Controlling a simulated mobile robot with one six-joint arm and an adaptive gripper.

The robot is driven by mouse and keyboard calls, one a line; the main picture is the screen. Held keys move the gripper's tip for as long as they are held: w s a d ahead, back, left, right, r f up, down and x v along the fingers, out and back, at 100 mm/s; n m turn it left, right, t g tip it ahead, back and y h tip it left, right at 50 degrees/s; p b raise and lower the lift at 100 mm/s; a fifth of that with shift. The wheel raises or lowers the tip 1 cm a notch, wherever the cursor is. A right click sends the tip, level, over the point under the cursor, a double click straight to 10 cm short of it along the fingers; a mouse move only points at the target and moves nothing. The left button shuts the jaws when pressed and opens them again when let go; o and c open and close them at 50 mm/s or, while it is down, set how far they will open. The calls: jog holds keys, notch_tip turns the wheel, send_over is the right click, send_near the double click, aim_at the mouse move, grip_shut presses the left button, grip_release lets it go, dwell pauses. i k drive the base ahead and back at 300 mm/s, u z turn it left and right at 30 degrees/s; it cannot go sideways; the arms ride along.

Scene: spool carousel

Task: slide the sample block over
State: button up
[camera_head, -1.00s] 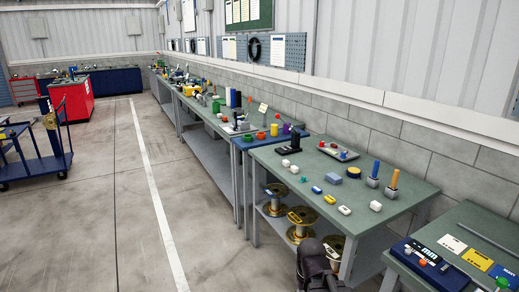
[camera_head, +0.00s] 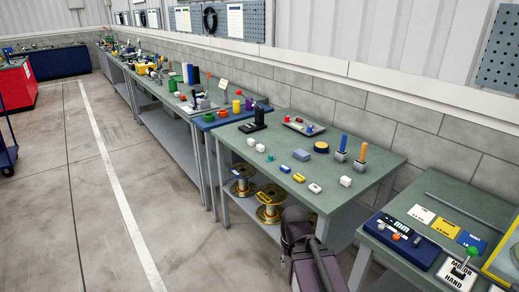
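Several small blocks lie on the green-topped bench (camera_head: 262,177) in front of me. All lie apart on the bench top. Part of my dark arm rises at the bottom centre, before the bench's front edge. My gripper does not show.
Two upright handled tools, blue (camera_head: 343,142) and orange (camera_head: 363,152), stand toward the bench's back right. A grey tray (camera_head: 304,127) lies at the back. Gold spools (camera_head: 269,205) sit on the shelf below. A lower bench with a blue panel (camera_head: 402,241) stands at right.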

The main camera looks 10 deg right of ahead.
aim_at(261, 148)
jog(key=k, duration=0.65)
jog(key=u, duration=0.35)
jog(key=i, duration=2.2)
jog(key=z, duration=0.55)
